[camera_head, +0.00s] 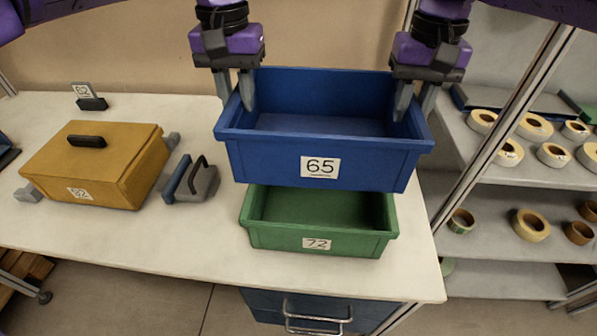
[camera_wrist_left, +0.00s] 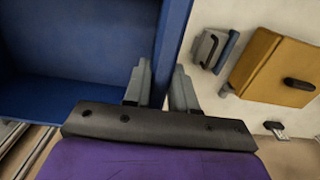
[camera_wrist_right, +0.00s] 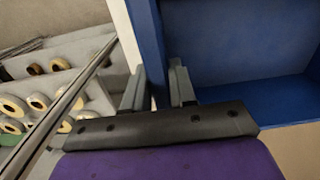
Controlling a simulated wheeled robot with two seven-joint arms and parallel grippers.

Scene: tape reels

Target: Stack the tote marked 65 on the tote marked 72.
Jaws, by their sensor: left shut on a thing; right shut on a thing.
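The blue tote marked 65 (camera_head: 320,168) is held up in the head view, empty and about level. The green tote marked 72 (camera_head: 317,241) stands on the table below it, and its inside looks empty. The blue tote hides its back part. My left gripper (camera_head: 236,98) is shut on the left wall of the blue tote, which also shows in the left wrist view (camera_wrist_left: 80,45). My right gripper (camera_head: 416,102) is shut on its right wall, which also shows in the right wrist view (camera_wrist_right: 153,45). A gap between the totes cannot be judged exactly.
An ochre box marked 32 or 92 (camera_head: 105,165) with a black handle stands on the white table (camera_head: 180,235) at left. A grey and blue handled item (camera_head: 195,182) lies beside it. Shelves with tape reels (camera_head: 531,225) stand at right behind a metal post (camera_head: 500,135).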

